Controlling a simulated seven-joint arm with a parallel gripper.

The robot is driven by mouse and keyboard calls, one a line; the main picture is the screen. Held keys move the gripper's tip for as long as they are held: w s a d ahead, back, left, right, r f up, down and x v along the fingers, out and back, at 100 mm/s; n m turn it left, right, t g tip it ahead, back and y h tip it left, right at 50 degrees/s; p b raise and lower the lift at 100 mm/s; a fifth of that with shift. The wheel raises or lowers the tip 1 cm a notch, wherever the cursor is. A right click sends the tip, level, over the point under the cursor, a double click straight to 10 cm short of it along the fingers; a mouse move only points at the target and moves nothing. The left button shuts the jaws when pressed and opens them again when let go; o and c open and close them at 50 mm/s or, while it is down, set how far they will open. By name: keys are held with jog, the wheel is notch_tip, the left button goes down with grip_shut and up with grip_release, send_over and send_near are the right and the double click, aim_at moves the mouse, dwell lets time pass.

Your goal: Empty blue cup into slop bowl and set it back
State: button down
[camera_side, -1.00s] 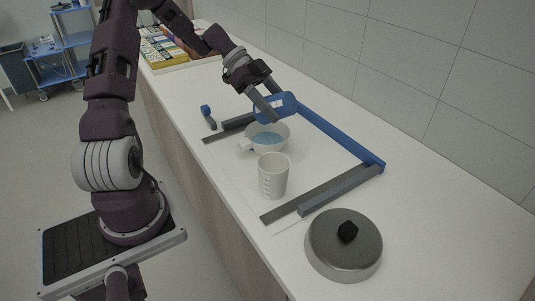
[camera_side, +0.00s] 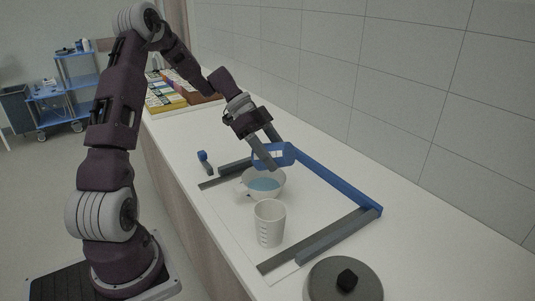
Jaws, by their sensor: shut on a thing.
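My gripper (camera_side: 268,153) is shut on the blue cup (camera_side: 286,152), which has pale markings on its side. The cup is tipped well over, nearly on its side, above the far part of the white slop bowl (camera_side: 277,190). The bowl stands upright and holds pale blue liquid (camera_side: 263,184). The cup's inside is hidden, so I cannot tell whether liquid is left in it. No falling stream shows.
A white measuring beaker (camera_side: 270,224) stands just in front of the bowl. Blue and grey rails (camera_side: 338,182) frame the work area. A small blue-topped item (camera_side: 204,160) lies left, a black-knobbed metal lid (camera_side: 328,284) at the front. Boxes (camera_side: 168,92) stand behind.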

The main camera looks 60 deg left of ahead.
jog(key=shift+w+d+f+g+y, duration=0.2)
jog(key=shift+d+g+y, duration=0.1)
jog(key=shift+y, duration=0.25)
jog(key=shift+w+d+f+g+y, duration=0.1)
jog(key=shift+d+f+g+y, duration=0.15)
jog(key=shift+y, duration=0.3)
jog(key=shift+w+d+f+g+y, duration=0.15)
jog(key=shift+f+g+y, duration=0.2)
jog(key=shift+y, duration=0.25)
jog(key=shift+d+f+g+y, duration=0.1)
jog(key=shift+f+g+y, duration=0.15)
jog(key=shift+y, duration=0.35)
jog(key=shift+r, duration=0.1)
